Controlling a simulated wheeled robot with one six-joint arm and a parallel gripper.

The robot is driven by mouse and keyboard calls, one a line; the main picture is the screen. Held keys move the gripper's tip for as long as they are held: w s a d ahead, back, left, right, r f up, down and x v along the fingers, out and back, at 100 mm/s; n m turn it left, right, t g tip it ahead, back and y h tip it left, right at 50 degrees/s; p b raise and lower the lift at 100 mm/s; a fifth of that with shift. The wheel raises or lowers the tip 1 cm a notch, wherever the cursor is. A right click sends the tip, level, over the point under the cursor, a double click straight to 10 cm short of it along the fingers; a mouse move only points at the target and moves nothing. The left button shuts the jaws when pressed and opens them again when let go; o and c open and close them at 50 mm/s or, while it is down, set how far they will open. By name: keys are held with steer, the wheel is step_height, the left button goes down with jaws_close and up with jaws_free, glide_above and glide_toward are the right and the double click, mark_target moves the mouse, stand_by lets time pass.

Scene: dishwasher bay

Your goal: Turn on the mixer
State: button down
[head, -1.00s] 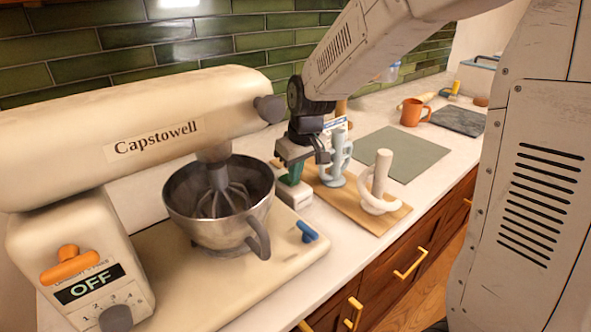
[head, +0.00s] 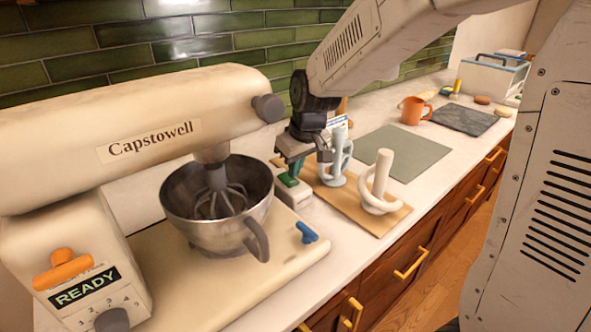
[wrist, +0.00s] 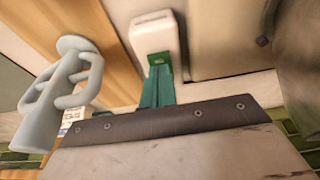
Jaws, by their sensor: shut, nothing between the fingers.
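The cream mixer (head: 95,110) stands at the left in the head view, its whisk lowered into the metal bowl (head: 205,205). Its panel display (head: 84,287) reads READY. An orange lever (head: 62,270) sits above the display and a grey knob (head: 112,320) below it. A white box with a green switch (head: 288,181) stands right of the bowl. My gripper (head: 296,168) is at this switch, its green fingers shut and empty. The wrist view shows the fingers (wrist: 157,88) at the box (wrist: 158,35); whether they touch cannot be told.
A blue handle (head: 306,232) is on the mixer base's right end. A board (head: 335,205) right of my gripper holds a pale blue attachment (head: 336,160) and a cream attachment (head: 380,185). A green mat (head: 402,153) and an orange mug (head: 412,110) lie farther right.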

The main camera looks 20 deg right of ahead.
steer(key=s+v, duration=0.1)
steer(key=v, duration=1.2)
steer(key=shift+s+d+r, duration=0.15)
steer(key=shift+s+d, duration=0.05)
steer(key=shift+d, duration=0.05)
steer(key=s+d+f+m, duration=0.2)
steer(key=s, duration=1)
steer(key=s+d+f+m+g+h, duration=0.1)
steer(key=s+d+f+m, duration=0.1)
steer(key=s, duration=1.1)
steer(key=shift+f+g, duration=0.3)
steer(key=shift+f, duration=0.2)
steer(key=shift+w, duration=0.1)
